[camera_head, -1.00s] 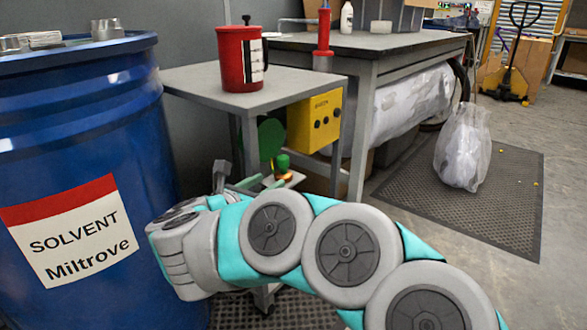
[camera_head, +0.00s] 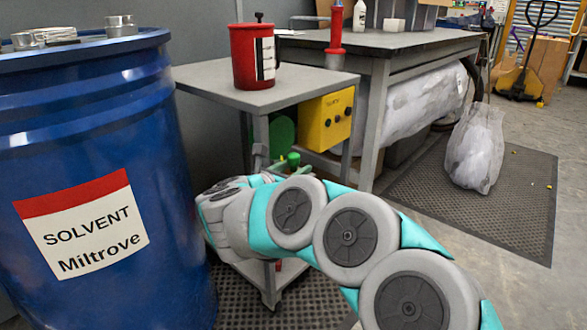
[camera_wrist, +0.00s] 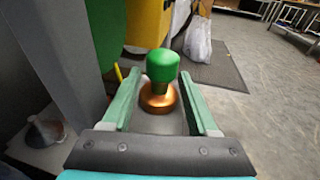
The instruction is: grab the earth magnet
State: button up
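The earth magnet, as I take it, is the piece with a green knob and a copper-coloured round base (camera_wrist: 161,88) in the middle of the wrist view. My gripper (camera_wrist: 160,74) is open, with one pale green finger on each side of it. The base sits between the fingers, with a small gap visible on each side. In the head view a small green knob (camera_head: 293,158) shows just past my wrist, below the grey table top. Most of my gripper and the copper base are hidden there by my own arm.
A grey side table (camera_head: 290,92) carries a red canister (camera_head: 243,58). A yellow box (camera_head: 326,120) and a green disc (camera_head: 283,133) are below its top. A blue solvent drum (camera_head: 90,130) stands close at left. A filled plastic bag (camera_head: 474,148) is on the floor mat.

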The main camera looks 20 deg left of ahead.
grip_shut()
jog(key=shift+f, duration=0.1)
dwell(0.5)
